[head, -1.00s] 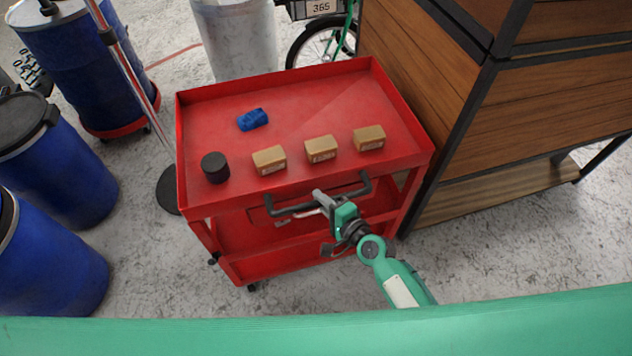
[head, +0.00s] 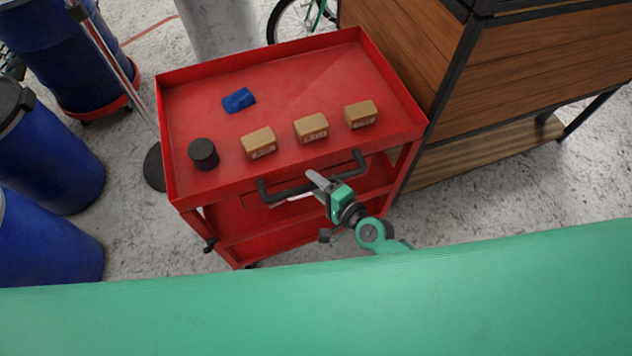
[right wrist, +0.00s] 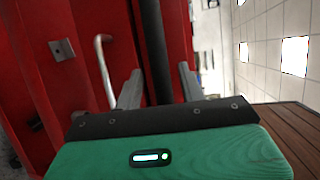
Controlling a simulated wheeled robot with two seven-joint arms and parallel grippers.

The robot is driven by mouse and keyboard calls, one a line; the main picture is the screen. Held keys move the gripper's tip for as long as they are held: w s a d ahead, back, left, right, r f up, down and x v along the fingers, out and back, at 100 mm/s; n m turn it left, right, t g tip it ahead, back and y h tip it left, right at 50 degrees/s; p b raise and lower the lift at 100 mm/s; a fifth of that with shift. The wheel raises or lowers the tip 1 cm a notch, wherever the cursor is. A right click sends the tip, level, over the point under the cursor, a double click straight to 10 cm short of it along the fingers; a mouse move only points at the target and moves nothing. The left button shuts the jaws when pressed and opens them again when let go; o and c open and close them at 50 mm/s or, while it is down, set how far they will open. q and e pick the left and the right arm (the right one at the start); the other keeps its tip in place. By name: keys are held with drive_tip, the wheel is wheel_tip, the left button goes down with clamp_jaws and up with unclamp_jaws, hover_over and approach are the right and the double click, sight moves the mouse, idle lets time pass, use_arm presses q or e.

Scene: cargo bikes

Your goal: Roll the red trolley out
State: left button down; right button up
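The red trolley (head: 285,93) stands in the middle of the head view, with its black bar handle (head: 345,171) on the near side. My right gripper (head: 312,188) is at the middle of this handle, one finger above it and one below. In the right wrist view the black handle (right wrist: 156,55) passes between the two fingers (right wrist: 158,85). The fingers look apart, with a small gap showing on the right of the bar. Whether one finger touches the bar, I cannot tell. My left gripper is not in view.
On the trolley top are a black cylinder (head: 203,154), a blue item (head: 239,100) and three tan boxes (head: 310,128). A wooden workbench (head: 540,75) stands close at the right. Blue barrels (head: 45,165) and a stand pole (head: 105,62) are at the left.

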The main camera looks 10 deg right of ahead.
drive_tip(key=shift+r, duration=0.1)
drive_tip(key=shift+s+d, duration=0.2)
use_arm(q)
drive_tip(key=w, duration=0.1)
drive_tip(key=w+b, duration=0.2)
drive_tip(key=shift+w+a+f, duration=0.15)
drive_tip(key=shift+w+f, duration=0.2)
use_arm(e)
drive_tip(key=v, duration=1.3)
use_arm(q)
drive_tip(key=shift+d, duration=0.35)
use_arm(e)
drive_tip(key=shift+d, duration=0.1)
